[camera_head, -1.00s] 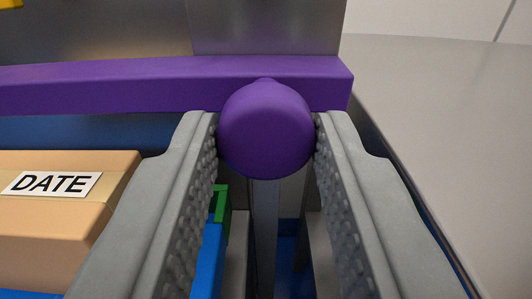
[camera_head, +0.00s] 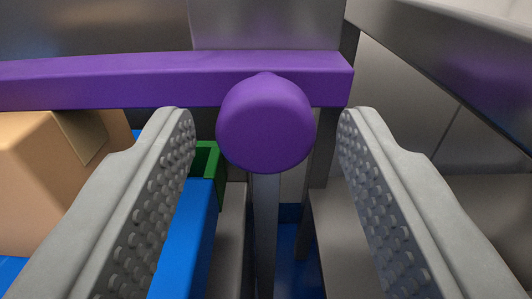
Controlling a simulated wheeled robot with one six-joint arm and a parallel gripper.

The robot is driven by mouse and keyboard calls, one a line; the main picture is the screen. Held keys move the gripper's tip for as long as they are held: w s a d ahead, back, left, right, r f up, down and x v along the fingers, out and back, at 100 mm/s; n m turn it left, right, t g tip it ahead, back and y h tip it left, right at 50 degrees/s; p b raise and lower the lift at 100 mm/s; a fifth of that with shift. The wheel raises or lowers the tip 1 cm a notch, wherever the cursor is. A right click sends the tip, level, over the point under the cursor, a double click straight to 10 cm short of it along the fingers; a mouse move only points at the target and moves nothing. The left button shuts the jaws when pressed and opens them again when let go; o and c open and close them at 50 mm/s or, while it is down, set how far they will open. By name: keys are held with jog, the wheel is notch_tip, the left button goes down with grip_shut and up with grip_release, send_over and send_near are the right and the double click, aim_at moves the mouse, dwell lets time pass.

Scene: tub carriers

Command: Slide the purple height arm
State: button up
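The purple height arm (camera_head: 150,82) is a long bar across the upper part of the camera view, ending at the right near a grey post. A round purple knob (camera_head: 266,125) sticks out toward me from near its right end. My gripper (camera_head: 266,122) has its two grey ribbed fingers spread, one on each side of the knob. There is a visible gap between the knob and each fingertip. The gripper holds nothing.
A cardboard box (camera_head: 38,175) lies at the left below the bar. A blue piece (camera_head: 185,240) and a green piece (camera_head: 205,160) lie behind the left finger. A grey metal rail (camera_head: 450,60) slopes across the upper right. A narrow grey upright (camera_head: 265,230) stands below the knob.

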jog(key=shift+s, duration=0.1)
jog(key=s, duration=1.7)
jog(key=shift+s+r, duration=0.1)
jog(key=s+r, duration=0.3)
jog(key=r, duration=0.6)
jog(key=s+r, duration=0.3)
jog(key=r, duration=0.7)
jog(key=s+r, duration=0.4)
jog(key=r, duration=0.5)
jog(key=s+r, duration=0.7)
jog(key=s, duration=0.4)
jog(key=s+r, duration=0.8)
jog(key=s, duration=0.3)
jog(key=shift+s+r+g, duration=0.3)
jog(key=shift+s, duration=0.05)
